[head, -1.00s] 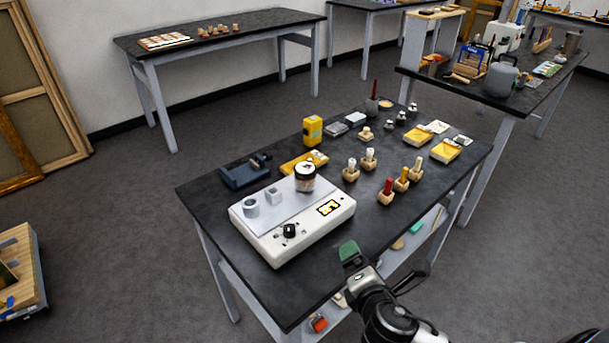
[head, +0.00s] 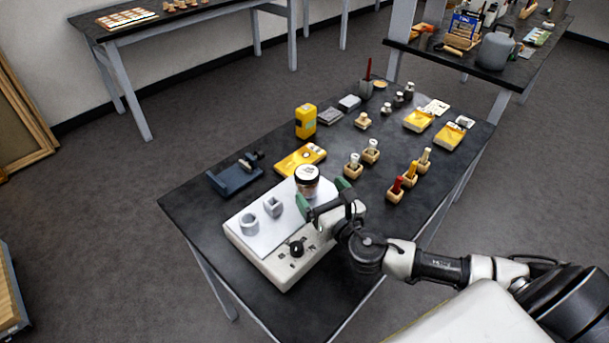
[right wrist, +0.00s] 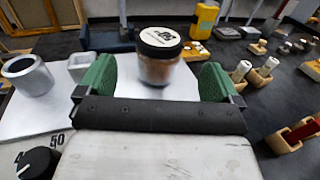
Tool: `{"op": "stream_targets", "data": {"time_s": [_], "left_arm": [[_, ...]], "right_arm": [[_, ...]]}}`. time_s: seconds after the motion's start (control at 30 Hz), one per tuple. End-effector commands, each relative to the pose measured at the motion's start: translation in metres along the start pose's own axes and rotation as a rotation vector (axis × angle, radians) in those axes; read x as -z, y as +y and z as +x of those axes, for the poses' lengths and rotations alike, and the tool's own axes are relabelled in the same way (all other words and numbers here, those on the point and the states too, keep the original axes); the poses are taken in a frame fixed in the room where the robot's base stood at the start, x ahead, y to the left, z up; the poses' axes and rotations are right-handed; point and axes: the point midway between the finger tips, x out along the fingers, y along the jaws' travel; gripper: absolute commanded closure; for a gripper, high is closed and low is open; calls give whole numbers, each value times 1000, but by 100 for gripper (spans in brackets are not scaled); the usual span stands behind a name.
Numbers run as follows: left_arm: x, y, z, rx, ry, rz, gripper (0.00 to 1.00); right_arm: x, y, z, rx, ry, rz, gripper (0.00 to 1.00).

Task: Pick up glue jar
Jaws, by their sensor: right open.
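The glue jar is a short clear jar with brownish contents and a black-rimmed lid with a white label (head: 307,181). It stands upright on the flat plate of a white device (head: 262,230) on the black table. My right gripper (head: 324,196) is open, with green finger pads, just in front of the jar. In the right wrist view the jar (right wrist: 160,58) stands between and a little beyond the two fingers (right wrist: 157,82), with a gap on each side. My left gripper is not in view.
Wooden-based bottles (head: 353,164) and coloured-handled tools (head: 397,189) stand to the right. A dark blue clamp-like tool (head: 235,174) lies at the left.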

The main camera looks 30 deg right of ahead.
Motion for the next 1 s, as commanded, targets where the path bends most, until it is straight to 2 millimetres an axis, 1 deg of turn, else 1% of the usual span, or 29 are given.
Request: {"op": "stream_targets", "data": {"time_s": [0.03,0.1,0.2,0.27,0.4,0.53,0.63,0.83,0.87,1.0], "left_arm": [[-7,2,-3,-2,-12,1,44],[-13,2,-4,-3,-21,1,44],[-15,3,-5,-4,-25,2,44],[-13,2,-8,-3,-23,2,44],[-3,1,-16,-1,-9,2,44],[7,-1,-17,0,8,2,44],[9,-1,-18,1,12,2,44],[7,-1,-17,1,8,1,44],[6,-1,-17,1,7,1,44],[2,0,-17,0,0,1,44]], "right_arm": [[-2,0,7,0,-1,2,5],[-1,0,14,0,-1,2,5],[-1,0,20,0,0,2,5],[-3,0,26,1,-1,3,5],[-6,1,48,1,-1,4,5],[-3,0,64,2,0,4,5],[-2,0,69,0,2,3,5],[-1,0,69,0,2,3,5],[-1,0,69,0,2,3,8],[-1,0,69,0,2,3,30]]}}
